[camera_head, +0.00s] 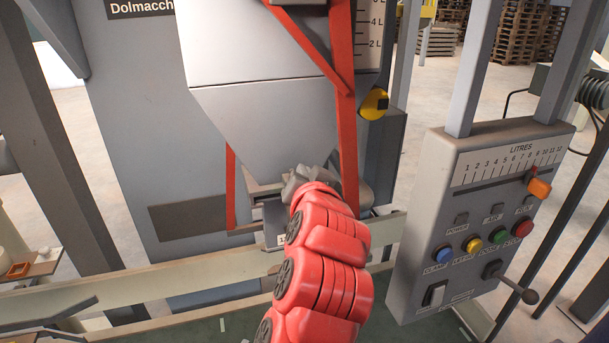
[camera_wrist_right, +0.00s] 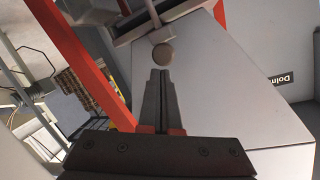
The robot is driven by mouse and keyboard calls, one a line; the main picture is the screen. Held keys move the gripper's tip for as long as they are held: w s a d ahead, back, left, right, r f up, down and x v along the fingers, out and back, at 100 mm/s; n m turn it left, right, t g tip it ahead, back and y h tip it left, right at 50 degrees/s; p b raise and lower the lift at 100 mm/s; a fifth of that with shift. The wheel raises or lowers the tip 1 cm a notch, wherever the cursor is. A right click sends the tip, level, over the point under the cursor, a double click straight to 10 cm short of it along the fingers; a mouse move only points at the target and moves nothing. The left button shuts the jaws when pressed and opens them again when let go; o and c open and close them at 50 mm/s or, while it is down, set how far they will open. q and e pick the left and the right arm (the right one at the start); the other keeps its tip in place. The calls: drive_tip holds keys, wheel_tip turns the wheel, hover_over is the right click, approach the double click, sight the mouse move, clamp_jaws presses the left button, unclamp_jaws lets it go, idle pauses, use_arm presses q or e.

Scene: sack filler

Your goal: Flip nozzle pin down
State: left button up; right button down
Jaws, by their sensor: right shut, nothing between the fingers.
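My right arm reaches up from the bottom of the head view, and its gripper (camera_head: 312,178) is at the lower end of the grey hopper (camera_head: 265,115), by the nozzle (camera_head: 265,192). The arm and gripper hide part of the nozzle. In the right wrist view the two dark fingers (camera_wrist_right: 160,78) are shut together and empty. A round brownish knob (camera_wrist_right: 162,55) shows just beyond the fingertips, near a thin rod; I cannot tell for sure that it is the nozzle pin, or whether the fingers touch it. My left gripper is not in view.
Red frame bars (camera_head: 344,120) run close beside my right gripper. A control box (camera_head: 475,225) with coloured buttons and a lever stands at the right. A pale horizontal rail (camera_head: 150,287) crosses below the hopper.

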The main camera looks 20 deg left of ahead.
drive_tip(key=s+d+r+b, duration=0.4)
drive_tip(key=s+d+r, duration=0.1)
drive_tip(key=s, duration=0.3)
drive_tip(key=shift+s+d+r, duration=0.15)
drive_tip(key=shift+s+d, duration=0.1)
drive_tip(key=shift+s, duration=0.05)
